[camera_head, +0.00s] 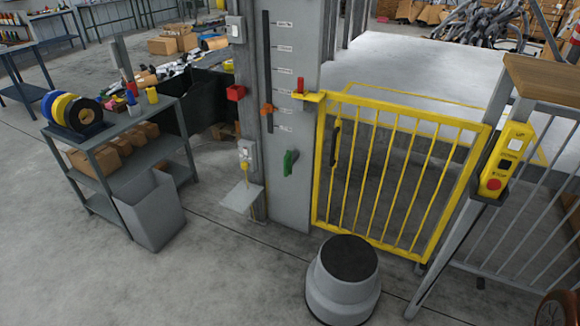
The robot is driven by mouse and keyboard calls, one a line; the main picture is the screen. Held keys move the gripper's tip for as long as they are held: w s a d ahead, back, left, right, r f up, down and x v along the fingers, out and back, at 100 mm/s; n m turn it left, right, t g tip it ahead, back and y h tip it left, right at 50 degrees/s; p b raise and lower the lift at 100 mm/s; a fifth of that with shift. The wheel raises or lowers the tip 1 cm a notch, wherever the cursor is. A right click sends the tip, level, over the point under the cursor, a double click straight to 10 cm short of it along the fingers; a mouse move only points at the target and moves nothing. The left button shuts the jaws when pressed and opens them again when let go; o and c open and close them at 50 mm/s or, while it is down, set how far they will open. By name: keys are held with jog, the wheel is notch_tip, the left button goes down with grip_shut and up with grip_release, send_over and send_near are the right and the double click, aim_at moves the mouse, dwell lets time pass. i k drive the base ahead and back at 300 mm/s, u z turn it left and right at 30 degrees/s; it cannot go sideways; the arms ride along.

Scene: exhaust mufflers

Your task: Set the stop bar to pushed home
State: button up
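No part in view is clearly marked as the stop bar, so I cannot tell which one it is. On the grey post (290,190), a short yellow bar (308,97) with a red upright piece (300,86) sits at the top left corner of the yellow gate. An orange handle (268,109) sits at a dark vertical slot (266,60) beside several small labels. A green handle (289,162) is lower on the post. The yellow barred gate (385,180) looks closed. My gripper is not in view.
A grey round stool (343,280) stands on the floor before the gate. A yellow control box (506,160) with a red button is on the right post. A grey bin (150,208) and shelf cart (85,150) stand left. The floor between bin and stool is clear.

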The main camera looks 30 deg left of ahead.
aim_at(291, 158)
jog(key=u, duration=0.3)
jog(key=i, duration=0.4)
jog(key=u, duration=1.4)
jog(key=i, duration=0.95)
jog(key=u, duration=0.75)
